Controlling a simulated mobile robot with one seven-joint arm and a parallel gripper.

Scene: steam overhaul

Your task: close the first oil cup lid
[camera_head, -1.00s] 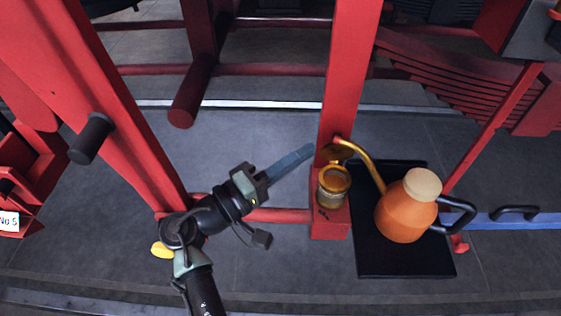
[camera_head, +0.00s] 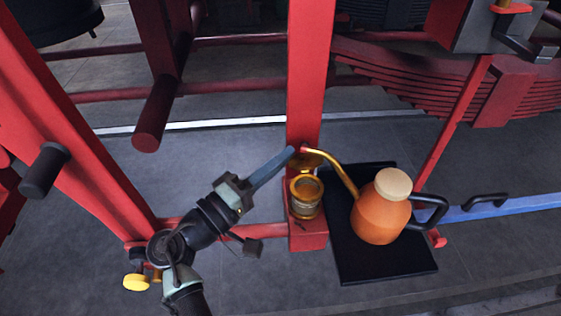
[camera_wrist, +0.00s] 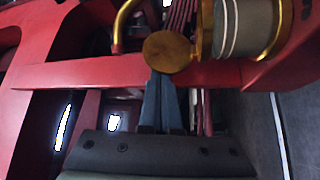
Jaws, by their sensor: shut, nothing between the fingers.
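The oil cup (camera_head: 306,198) is a small brass-rimmed glass cup on a red ledge at the foot of a red post. Its round brass lid (camera_head: 314,160) stands open at the cup's far side. In the wrist view the lid (camera_wrist: 168,52) is a brass disc beside the cup (camera_wrist: 243,28). My gripper (camera_head: 290,151) is shut and empty, its blue-grey fingers pointing up and right to the lid's left. In the wrist view the fingertips (camera_wrist: 165,76) meet the lid's lower edge; I cannot tell whether they touch it.
An orange oil can (camera_head: 381,215) with a cork-coloured cap stands on a black tray (camera_head: 385,265) right of the cup. Its curved brass spout (camera_head: 335,167) reaches close to the lid. The red post (camera_head: 308,75) rises behind the cup.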

